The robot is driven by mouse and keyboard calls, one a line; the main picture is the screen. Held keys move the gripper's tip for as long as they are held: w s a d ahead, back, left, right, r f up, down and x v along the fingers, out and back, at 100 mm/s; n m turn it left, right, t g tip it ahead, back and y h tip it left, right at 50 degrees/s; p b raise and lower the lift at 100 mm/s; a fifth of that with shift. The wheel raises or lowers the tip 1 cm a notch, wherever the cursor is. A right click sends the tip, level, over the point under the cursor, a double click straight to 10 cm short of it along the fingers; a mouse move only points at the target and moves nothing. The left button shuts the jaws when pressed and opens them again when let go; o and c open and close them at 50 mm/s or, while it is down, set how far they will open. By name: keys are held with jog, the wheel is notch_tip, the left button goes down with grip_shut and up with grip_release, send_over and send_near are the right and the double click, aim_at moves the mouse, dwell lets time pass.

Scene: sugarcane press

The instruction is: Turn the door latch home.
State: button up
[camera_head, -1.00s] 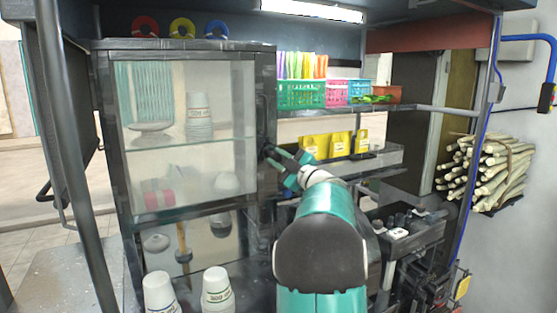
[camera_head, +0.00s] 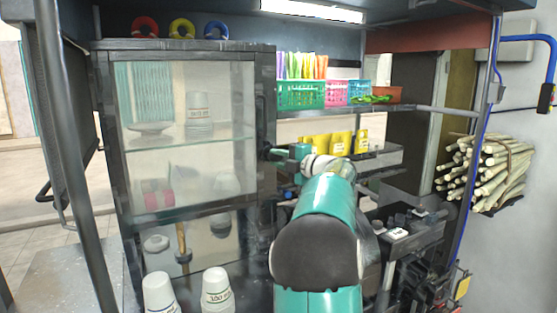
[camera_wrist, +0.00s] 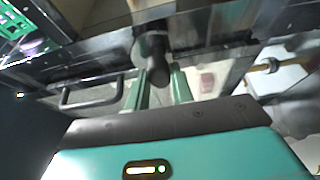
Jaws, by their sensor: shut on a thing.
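The glass-fronted cabinet door (camera_head: 263,100) looks shut. Its latch sits at the door's right edge in the head view, mostly hidden by my gripper (camera_head: 274,153). In the wrist view the latch (camera_wrist: 157,68) is a dark rounded lever in front of a grey round base. My gripper (camera_wrist: 160,90) has its two green fingers on either side of this lever, shut on it. The latch's exact angle is hard to tell.
A dark bar handle (camera_wrist: 90,93) is left of the latch in the wrist view. Inside the cabinet are cups (camera_head: 198,112) and plates. A shelf with coloured baskets (camera_head: 301,95), yellow boxes (camera_head: 328,145) and a cane bundle (camera_head: 490,170) lie to the right.

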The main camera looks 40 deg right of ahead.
dwell(0.4)
jog(key=o, duration=1)
jog(key=shift+s, duration=0.1)
jog(key=s, duration=0.9)
jog(key=s+d, duration=0.1)
jog(key=s, duration=0.3)
jog(key=shift+s+d, duration=0.1)
jog(key=shift+s, duration=0.2)
